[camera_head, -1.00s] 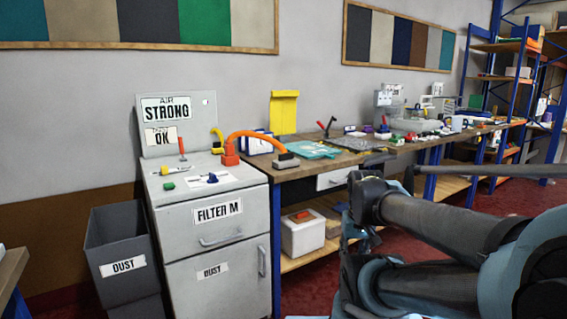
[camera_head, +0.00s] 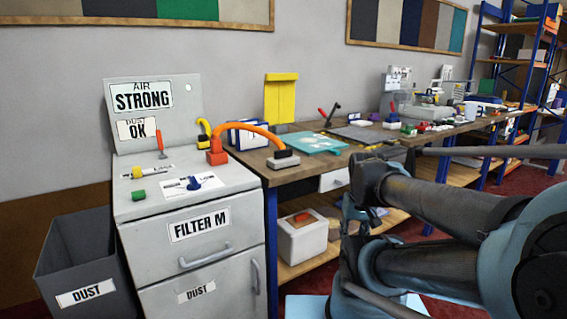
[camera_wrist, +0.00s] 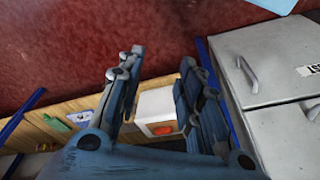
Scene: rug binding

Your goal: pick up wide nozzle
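A grey and black wide nozzle (camera_head: 283,160) sits at the end of an orange hose (camera_head: 245,131), at the near left corner of the workbench (camera_head: 312,166). The hose arches over from an orange fitting on the grey filter cabinet (camera_head: 190,233). My gripper (camera_wrist: 161,58) is open and empty in the wrist view, pointing over the red floor. In the head view my arm is low at the right, in front of the bench and well away from the nozzle. The nozzle cannot be made out in the wrist view.
A grey dust bin (camera_head: 88,262) stands left of the cabinet. A white box (camera_head: 302,240) with an orange item is on the lower shelf. A teal board (camera_head: 315,142) lies right of the nozzle. Red floor (camera_wrist: 60,40) is clear below my gripper.

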